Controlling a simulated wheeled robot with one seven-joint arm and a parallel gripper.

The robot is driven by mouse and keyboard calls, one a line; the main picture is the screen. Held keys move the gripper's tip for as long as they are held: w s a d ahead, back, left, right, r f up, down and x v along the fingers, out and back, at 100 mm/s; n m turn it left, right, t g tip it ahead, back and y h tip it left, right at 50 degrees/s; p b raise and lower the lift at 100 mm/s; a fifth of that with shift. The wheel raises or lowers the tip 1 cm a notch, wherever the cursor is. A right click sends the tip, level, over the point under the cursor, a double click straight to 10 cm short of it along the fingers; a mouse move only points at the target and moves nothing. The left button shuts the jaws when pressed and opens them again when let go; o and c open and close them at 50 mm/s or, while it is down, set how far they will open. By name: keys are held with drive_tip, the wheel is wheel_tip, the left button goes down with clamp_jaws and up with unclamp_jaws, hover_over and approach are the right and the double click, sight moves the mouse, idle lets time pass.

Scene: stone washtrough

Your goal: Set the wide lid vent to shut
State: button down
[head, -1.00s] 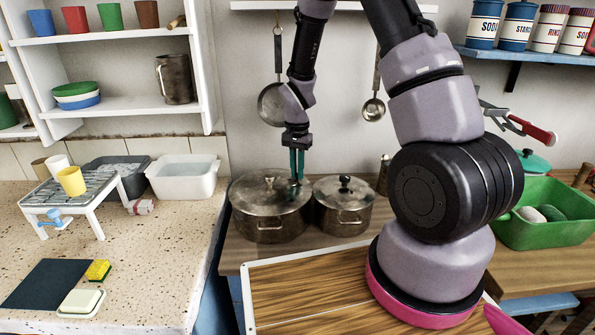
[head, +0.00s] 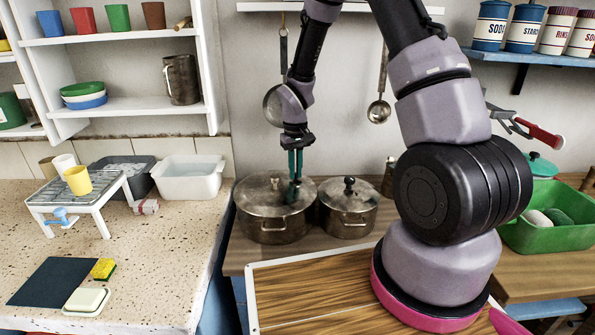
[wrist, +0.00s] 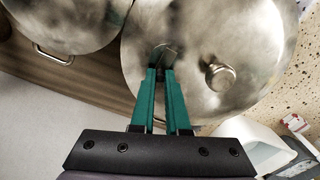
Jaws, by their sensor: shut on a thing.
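The wide pot (head: 272,228) stands left of the smaller pot, and its metal lid (head: 258,190) is on it. In the wrist view the wide lid (wrist: 215,35) fills the upper right, with a round knob (wrist: 220,77). A small vent piece (wrist: 164,50) sits on the lid at my fingertips, mostly hidden by them. My gripper (wrist: 162,70) points down at the lid with its green fingers nearly together, shut on the vent piece. In the head view my gripper (head: 293,200) is over the right part of the wide lid. The vent's setting cannot be read.
The smaller lidded pot (head: 347,215) stands close on the right. A ladle (head: 378,110) hangs on the wall behind. A white basin (head: 188,178) is on the counter to the left. A wooden board (head: 320,290) lies in front of the pots.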

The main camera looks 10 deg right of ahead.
sight(294, 181)
drive_tip(key=shift+a+n, duration=0.2)
drive_tip(key=shift+n, duration=0.6)
drive_tip(key=c, duration=0.9)
unclamp_jaws()
drive_tip(key=shift+r, duration=0.1)
wheel_tip(294, 181, up, 11)
drive_tip(key=shift+f, duration=0.2)
